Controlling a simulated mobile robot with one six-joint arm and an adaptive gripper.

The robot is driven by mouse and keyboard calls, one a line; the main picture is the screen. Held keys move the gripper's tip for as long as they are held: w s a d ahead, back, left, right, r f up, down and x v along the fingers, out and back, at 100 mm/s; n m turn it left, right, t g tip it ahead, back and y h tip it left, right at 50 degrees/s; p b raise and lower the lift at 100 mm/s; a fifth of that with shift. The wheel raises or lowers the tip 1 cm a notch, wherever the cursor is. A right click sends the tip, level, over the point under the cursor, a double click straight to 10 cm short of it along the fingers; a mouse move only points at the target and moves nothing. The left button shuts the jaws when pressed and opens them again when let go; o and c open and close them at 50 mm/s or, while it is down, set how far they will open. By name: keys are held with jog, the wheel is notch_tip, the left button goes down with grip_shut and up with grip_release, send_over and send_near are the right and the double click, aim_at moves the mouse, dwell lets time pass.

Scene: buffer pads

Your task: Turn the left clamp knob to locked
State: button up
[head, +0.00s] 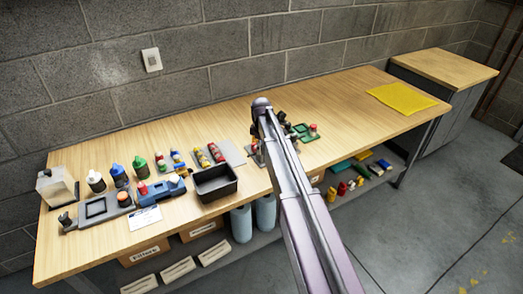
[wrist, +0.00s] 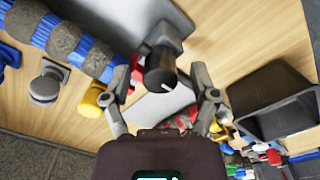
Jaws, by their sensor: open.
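In the wrist view a black round knob (wrist: 160,72) with a white pointer mark stands on a pale grey metal plate (wrist: 115,22). Its mark points to the lower right in the picture. My gripper (wrist: 162,84) is open, with one finger on each side of the knob. I see gaps at both sides, and I cannot tell how deep the fingers reach. A grey round-headed post (wrist: 46,84) stands to the left. I cannot read a locked mark in either view.
A black bin (wrist: 275,98) is close on the right of my gripper; it also shows in the head view (head: 216,196). A banded blue and grey piece (wrist: 75,42) and a yellow part (wrist: 92,100) lie close on the left. Bottles stand at the bench's left.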

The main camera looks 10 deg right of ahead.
dwell(0.3)
grip_shut()
jog(key=shift+m, duration=0.4)
jog(key=m, duration=1.7)
dwell(0.5)
